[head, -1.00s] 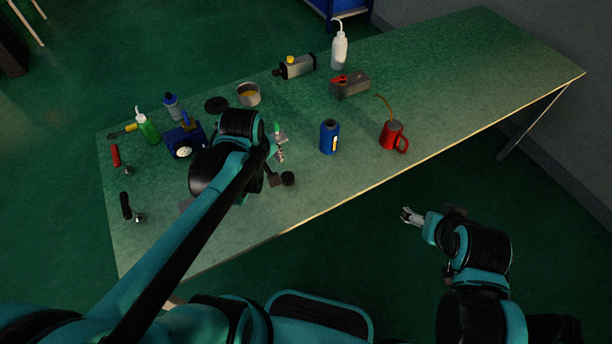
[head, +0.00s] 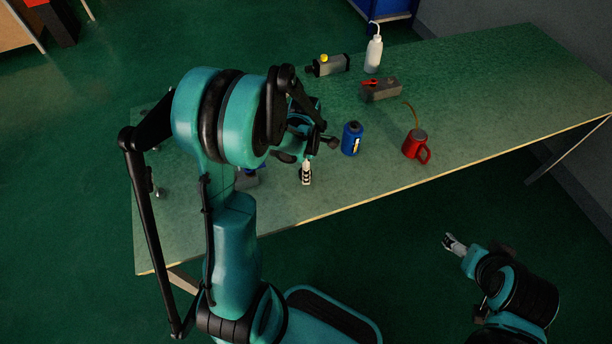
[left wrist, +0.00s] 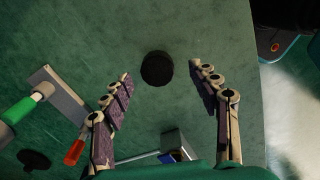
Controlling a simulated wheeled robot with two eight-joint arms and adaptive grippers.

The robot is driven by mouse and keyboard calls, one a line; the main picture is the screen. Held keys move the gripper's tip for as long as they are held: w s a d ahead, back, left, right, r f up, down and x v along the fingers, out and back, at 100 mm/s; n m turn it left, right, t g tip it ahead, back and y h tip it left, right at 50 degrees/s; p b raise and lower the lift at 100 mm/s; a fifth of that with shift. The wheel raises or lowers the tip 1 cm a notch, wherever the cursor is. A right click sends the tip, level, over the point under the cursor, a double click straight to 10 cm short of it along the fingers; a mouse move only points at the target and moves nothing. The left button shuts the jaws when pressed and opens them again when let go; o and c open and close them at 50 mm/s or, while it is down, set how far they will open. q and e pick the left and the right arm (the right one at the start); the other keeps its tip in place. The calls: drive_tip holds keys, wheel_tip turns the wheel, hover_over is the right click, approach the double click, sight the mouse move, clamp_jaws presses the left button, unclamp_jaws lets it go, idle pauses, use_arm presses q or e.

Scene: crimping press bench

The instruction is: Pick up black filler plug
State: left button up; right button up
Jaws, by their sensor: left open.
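The black filler plug (left wrist: 157,68) appears as a round dark piece on the green bench top in the left wrist view. It lies between and slightly beyond the fingertips of my left gripper (left wrist: 160,72), which is open, one finger on each side with gaps. In the head view my left gripper (head: 306,174) is low over the bench near its front edge, and its arm and fingers mostly hide the plug. My right gripper (head: 453,243) is off the bench, in front of it; its fingers are too small to judge.
A grey box (head: 382,90), a white bottle (head: 374,54) and a grey pump-like unit (head: 330,66) stand farther back. A green-handled tool (left wrist: 18,110) lies left in the wrist view.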

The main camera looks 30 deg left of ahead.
use_arm(q)
wheel_tip(320, 180, down, 4)
drive_tip(key=shift+w+a+r+b, duration=0.1)
drive_tip(key=shift+b, duration=0.6)
drive_tip(key=shift+r, duration=0.15)
drive_tip(key=c, duration=1.3)
drive_tip(key=shift+o, duration=0.2)
